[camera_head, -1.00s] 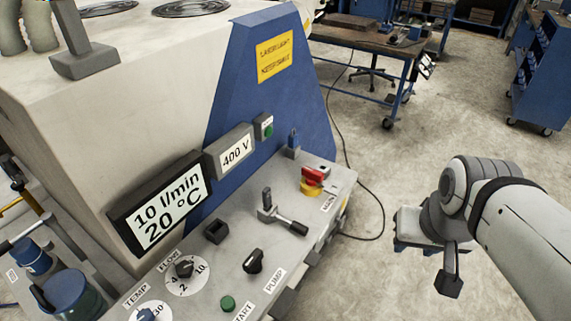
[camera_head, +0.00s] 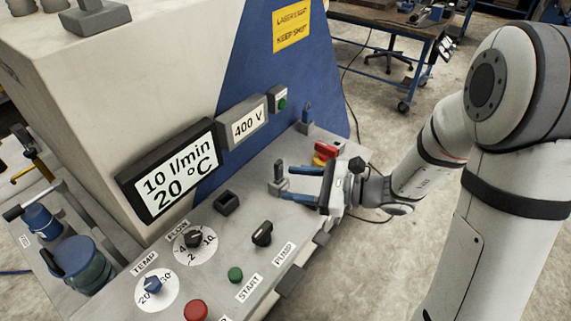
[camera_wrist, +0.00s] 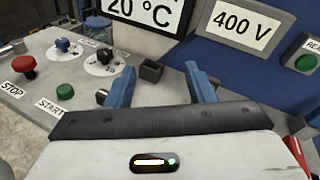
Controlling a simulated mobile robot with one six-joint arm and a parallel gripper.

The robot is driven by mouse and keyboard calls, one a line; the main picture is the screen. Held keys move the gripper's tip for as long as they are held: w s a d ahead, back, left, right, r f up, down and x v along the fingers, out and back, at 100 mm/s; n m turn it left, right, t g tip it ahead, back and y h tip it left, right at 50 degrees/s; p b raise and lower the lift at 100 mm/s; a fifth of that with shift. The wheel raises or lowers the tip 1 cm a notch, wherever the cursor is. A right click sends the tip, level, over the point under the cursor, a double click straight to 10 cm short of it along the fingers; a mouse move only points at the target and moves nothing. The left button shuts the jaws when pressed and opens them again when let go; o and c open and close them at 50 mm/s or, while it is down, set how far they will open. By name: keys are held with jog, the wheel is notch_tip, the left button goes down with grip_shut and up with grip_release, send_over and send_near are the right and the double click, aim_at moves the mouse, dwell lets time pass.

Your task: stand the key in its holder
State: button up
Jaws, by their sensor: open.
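My gripper (camera_head: 286,182) is open over the panel, its two blue fingers pointing left. They also show in the wrist view (camera_wrist: 160,78), apart, with nothing visible held between them. I cannot tell whether this is the key. A dark square open socket (camera_head: 227,202), perhaps the holder, is left of the gripper and looks empty (camera_wrist: 151,71).
A red and yellow main switch (camera_head: 325,153) is just behind the gripper. The pump knob (camera_head: 262,234), green start button (camera_head: 235,274), red stop button (camera_head: 196,310) and flow dial (camera_head: 194,240) stand on the panel. Display boxes (camera_head: 168,178) rise behind.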

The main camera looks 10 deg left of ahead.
aim_at(281, 164)
jog(key=w+f+m+t, duration=0.1)
jog(key=w+m+t, duration=0.1)
jog(key=w+f+m+t, duration=0.3)
jog(key=w+f+m, duration=0.1)
jog(key=w, duration=0.1)
jog(key=shift+m+t+y, duration=0.3)
jog(key=shift+m+t, duration=0.1)
jog(key=shift+w+a, duration=0.15)
jog(key=shift+w, duration=0.05)
jog(key=p+x, duration=0.1)
jog(key=x, duration=0.2)
jog(key=p+x, duration=0.1)
jog(key=x, duration=0.2)
jog(key=shift+s+a+r, duration=0.15)
jog(key=shift+a+r, duration=0.05)
jog(key=shift+a, duration=0.05)
jog(key=shift+a+f, duration=0.1)
jog(key=shift+a, duration=0.3)
grip_shut()
